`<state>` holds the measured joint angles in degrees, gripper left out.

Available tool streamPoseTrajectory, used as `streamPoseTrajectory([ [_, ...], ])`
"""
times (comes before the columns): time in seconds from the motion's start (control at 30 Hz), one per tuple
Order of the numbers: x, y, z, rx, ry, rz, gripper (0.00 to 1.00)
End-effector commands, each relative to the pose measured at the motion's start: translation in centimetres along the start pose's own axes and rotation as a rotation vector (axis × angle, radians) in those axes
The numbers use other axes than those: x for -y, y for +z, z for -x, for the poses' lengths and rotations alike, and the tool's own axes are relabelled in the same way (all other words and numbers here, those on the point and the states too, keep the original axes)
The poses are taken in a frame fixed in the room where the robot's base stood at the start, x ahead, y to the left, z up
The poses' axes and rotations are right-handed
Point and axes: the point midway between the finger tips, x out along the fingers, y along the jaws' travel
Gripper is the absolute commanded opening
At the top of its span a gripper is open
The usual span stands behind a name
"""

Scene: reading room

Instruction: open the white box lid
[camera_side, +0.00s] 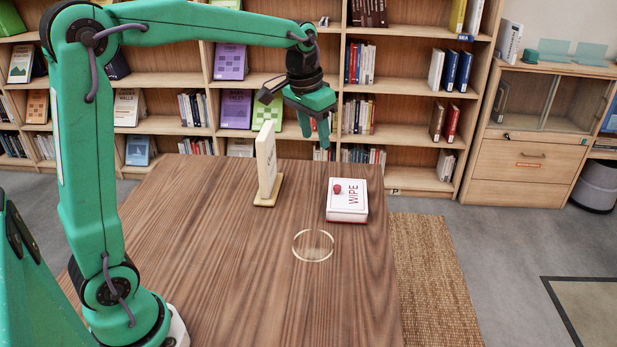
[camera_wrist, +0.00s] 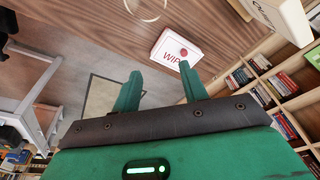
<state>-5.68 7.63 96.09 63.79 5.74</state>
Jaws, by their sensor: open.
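The white box (camera_side: 347,205) stands on the wooden table near its right edge. Its white lid (camera_side: 353,190) lies flat on top and looks closed, with the word WIPE and a small red knob (camera_side: 337,188). In the wrist view the box (camera_wrist: 174,48) is beyond my fingertips, with WIPE and the red knob (camera_wrist: 183,52) showing. My gripper (camera_side: 321,138) is above and behind the box in the side view, pointing down, apart from it. Its two green fingers (camera_wrist: 162,73) are spread in the wrist view with nothing between them.
A cream upright board on a wooden foot (camera_side: 267,165) stands left of the box. A pale ring (camera_side: 313,245) lies on the table in front of the box. Bookshelves (camera_side: 400,105) stand behind.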

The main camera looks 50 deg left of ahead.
Motion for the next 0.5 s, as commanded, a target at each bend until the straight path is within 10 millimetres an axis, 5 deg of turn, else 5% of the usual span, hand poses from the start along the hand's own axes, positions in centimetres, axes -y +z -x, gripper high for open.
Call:
streamPoseTrajectory([
  [0.5,3.3,-7.8,-9.0,0.126,0.008,0.002,0.43],
])
